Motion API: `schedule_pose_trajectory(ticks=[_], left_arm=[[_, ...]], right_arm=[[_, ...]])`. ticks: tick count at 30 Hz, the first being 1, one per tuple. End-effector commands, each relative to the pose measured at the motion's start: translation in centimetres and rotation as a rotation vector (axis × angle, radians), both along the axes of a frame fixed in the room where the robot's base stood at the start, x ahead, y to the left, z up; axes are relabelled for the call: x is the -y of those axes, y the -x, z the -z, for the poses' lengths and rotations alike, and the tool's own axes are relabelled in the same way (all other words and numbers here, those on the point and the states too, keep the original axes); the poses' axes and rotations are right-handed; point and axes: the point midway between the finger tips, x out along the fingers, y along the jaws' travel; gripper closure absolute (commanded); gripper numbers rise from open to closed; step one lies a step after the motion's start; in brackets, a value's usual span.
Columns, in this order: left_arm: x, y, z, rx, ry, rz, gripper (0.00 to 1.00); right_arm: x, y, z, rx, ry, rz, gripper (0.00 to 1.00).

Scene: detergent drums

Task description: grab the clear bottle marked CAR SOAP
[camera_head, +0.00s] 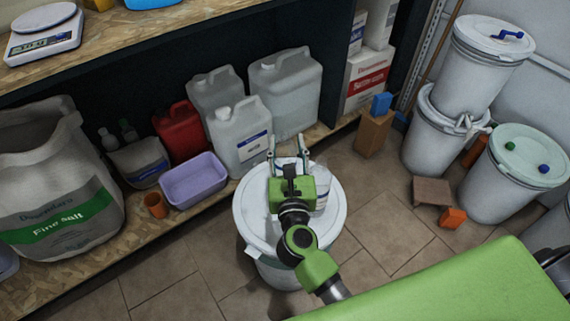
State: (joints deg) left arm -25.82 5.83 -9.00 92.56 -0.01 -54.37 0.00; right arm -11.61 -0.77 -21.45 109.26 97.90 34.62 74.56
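My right gripper (287,142) is over the white lidded drum (252,225), with its two fingers spread apart and pointing away from me. A pale, partly see-through object with a bluish label (321,189) shows at the right side of the gripper, over the drum lid. It may be a bottle, but the gripper covers most of it. I cannot read CAR SOAP on it or on anything else, and I cannot tell whether it lies between the fingers. My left gripper is not in view.
The low shelf holds a translucent jug with a label (239,137), grey jugs (286,88), a red jug (180,130), a lilac tub (194,181) and a Fine salt sack (55,180). White drums (432,137) stand at right. Tiled floor (385,210) is partly clear.

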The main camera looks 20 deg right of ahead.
Motion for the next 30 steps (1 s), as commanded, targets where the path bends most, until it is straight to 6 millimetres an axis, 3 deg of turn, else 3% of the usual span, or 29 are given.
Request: schedule_pose_trajectory(ticks=[7,16,17,21,30], left_arm=[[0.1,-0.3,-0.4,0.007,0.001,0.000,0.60],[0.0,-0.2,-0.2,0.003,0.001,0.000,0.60],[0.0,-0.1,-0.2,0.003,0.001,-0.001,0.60],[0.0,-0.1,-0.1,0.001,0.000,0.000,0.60],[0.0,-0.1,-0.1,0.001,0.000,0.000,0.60]], right_arm=[[0.7,-3.5,0.2,0.002,0.003,0.001,0.63],[0.8,-4.1,0.2,0.000,0.001,0.001,0.63],[0.8,-4.1,0.2,0.000,0.001,0.001,0.65],[0.8,-4.1,0.2,0.001,0.001,0.001,0.99],[0.8,-4.1,0.2,0.001,0.001,0.000,0.99]])
